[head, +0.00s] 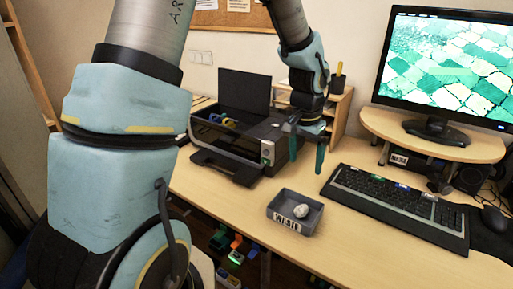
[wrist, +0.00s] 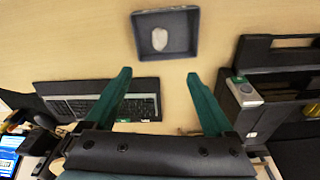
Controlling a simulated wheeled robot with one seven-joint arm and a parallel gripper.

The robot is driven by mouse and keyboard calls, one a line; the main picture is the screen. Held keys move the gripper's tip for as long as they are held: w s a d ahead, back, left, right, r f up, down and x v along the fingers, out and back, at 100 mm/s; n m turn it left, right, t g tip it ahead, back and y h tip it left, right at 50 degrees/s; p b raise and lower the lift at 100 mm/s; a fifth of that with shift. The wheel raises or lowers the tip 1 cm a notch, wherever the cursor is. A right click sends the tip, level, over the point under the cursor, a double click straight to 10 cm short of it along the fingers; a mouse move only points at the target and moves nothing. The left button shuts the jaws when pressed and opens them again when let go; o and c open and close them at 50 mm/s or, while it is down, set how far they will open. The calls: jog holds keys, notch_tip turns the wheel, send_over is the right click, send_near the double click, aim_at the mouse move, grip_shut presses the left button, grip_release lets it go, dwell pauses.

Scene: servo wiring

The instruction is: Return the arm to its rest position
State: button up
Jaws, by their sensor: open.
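My gripper (head: 305,147) hangs above the desk in the head view, between the printer and the keyboard. Its two teal fingers are spread apart and nothing is between them; they also show open in the wrist view (wrist: 162,88). The arm reaches over from the left and bends down at the wrist. A grey tray marked "WASTE" (head: 284,224) stands on the desk below and in front of the gripper, apart from it. A pale crumpled lump (head: 301,211) lies in the tray, and also shows in the wrist view (wrist: 159,39).
A black printer (head: 235,165) stands left of the gripper. A keyboard (head: 395,203), mouse (head: 493,219) and monitor (head: 450,65) on a wooden stand (head: 440,146) are at the right. A small wooden organizer (head: 341,109) stands behind the gripper. The desk around the tray is clear.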

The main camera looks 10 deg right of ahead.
jog(key=s+a+r+n, duration=0.1)
jog(key=a+n, duration=0.2)
jog(key=a, duration=0.6)
jog(key=s+a+r+n, duration=0.1)
jog(key=a+n, duration=0.2)
jog(key=a, duration=0.7)
jog(key=s+a+r+n+y, duration=0.1)
jog(key=a+r+n, duration=0.1)
jog(key=a, duration=0.8)
jog(key=shift+s+n+t, duration=0.15)
jog(key=shift+n+t, duration=0.25)
jog(key=shift+n, duration=0.4)
